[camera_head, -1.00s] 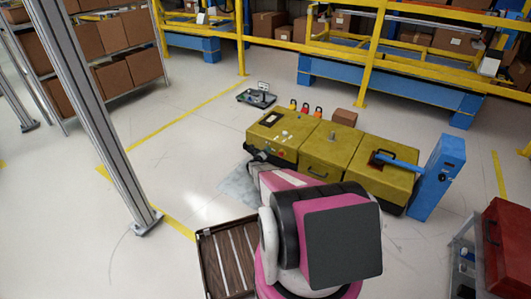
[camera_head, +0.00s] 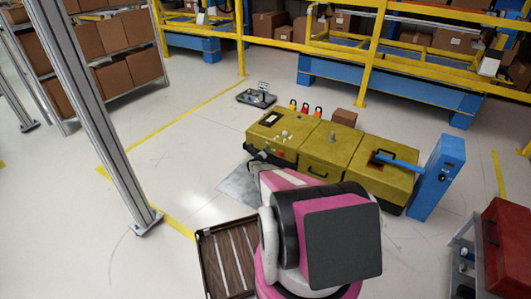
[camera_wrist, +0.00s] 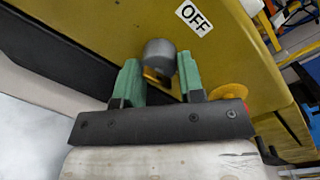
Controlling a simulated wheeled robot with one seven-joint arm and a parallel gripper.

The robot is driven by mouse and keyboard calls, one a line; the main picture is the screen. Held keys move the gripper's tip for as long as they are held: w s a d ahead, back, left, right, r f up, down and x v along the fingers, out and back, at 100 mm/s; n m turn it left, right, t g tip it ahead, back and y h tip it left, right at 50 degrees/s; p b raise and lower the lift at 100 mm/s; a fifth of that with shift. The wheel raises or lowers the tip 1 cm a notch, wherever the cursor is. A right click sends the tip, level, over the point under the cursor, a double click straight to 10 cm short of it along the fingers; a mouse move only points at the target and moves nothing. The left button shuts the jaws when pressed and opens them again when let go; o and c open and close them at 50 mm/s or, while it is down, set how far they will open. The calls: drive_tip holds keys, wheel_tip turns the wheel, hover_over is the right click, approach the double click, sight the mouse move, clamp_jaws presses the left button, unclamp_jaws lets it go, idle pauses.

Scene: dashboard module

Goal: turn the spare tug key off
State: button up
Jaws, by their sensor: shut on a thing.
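In the wrist view, the green fingers of my gripper (camera_wrist: 160,78) stand on either side of a grey cylindrical key head (camera_wrist: 160,52) with a small orange-yellow part under it. My gripper is shut on this key, by the yellow tug panel (camera_wrist: 105,30). A white OFF label (camera_wrist: 193,17) lies up and right of the key, tilted. In the head view, the yellow tug (camera_head: 325,160) stands in the middle of the floor. My arm covers its near left corner, and my gripper and the held key are hidden there.
An orange round piece (camera_wrist: 230,92) sits close right of my right finger. In the head view, a blue post (camera_head: 436,175) stands at the tug's right end, a brown slatted crate (camera_head: 205,262) at the front, and a red box (camera_head: 508,245) at the right.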

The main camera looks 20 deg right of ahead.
drive_tip(key=n, duration=0.8)
drive_tip(key=shift+r+g, duration=0.15)
drive_tip(key=shift+g, duration=0.15)
drive_tip(key=n, duration=0.4)
drive_tip(key=shift+n+g, duration=0.3)
drive_tip(key=shift+n, duration=0.1)
drive_tip(key=shift+a+r+n, duration=0.1)
drive_tip(key=shift+n, duration=1.5)
drive_tip(key=o, duration=0.9)
drive_tip(key=v, duration=1)
drive_tip(key=shift+s+a, duration=0.15)
drive_tip(key=shift+a, duration=0.2)
